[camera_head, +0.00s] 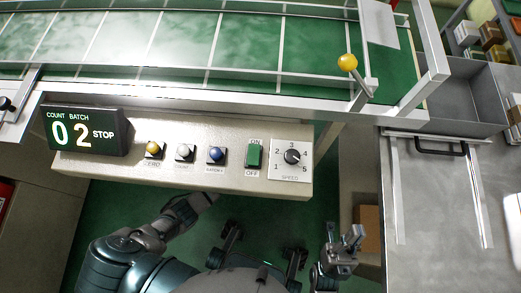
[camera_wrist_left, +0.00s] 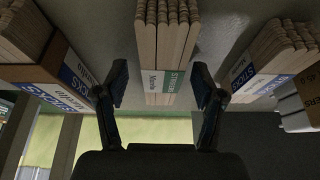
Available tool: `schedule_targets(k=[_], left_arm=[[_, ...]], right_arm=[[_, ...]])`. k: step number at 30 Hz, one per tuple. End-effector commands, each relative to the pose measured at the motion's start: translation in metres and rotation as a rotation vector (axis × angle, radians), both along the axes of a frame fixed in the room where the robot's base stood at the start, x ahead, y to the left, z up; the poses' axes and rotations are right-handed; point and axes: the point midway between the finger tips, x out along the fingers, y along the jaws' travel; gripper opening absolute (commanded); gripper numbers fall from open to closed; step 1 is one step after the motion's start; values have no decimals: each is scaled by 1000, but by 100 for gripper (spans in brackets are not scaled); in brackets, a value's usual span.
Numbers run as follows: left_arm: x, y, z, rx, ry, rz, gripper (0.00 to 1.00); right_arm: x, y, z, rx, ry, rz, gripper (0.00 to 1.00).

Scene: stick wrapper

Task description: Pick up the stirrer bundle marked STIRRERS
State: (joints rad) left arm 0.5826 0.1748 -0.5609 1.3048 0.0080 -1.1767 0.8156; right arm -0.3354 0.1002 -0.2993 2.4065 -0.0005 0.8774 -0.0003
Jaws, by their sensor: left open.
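The stirrer bundle (camera_wrist_left: 165,38) is a tight stack of pale wooden sticks with a white and green band that appears to read STIRRERS. It stands in the middle of the left wrist view. My left gripper (camera_wrist_left: 161,82) is open, with one dark finger on each side of the bundle and visible gaps between. Whether the fingers are level with it in depth is hard to tell. In the head view the bundle is not visible, and my left arm reaches under the control panel, hiding its fingers. My right gripper (camera_head: 341,252) hangs below the panel; its jaw state is unclear.
Blue-labelled STICKS bundles stand left (camera_wrist_left: 72,75) and right (camera_wrist_left: 262,65) of the stirrers, close to my fingers. The control panel (camera_head: 100,168) and green conveyor (camera_head: 175,40) lie ahead in the head view. A metal table (camera_head: 440,215) is at the right.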

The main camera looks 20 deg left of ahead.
Motion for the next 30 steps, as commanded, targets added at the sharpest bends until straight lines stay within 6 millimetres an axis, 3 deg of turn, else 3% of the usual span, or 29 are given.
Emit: schedule_targets(k=[7, 8, 15, 25, 30], left_arm=[[1, 1, 0, -1, -2, 1, 69], [1, 1, 0, -1, -2, 1, 64], [1, 1, -1, 0, -1, 1, 4], [2, 1, 2, -1, -2, 1, 2], [4, 0, 20, -2, -8, 1, 2]], right_arm=[[-3, 0, 2, 5, -18, -1, 0], [-3, 0, 2, 5, -18, -1, 0], [0, 0, 0, 4, -12, 0, 0], [0, 0, 2, 3, -13, 0, 0], [6, 2, 5, -23, 59, 1, 0]])
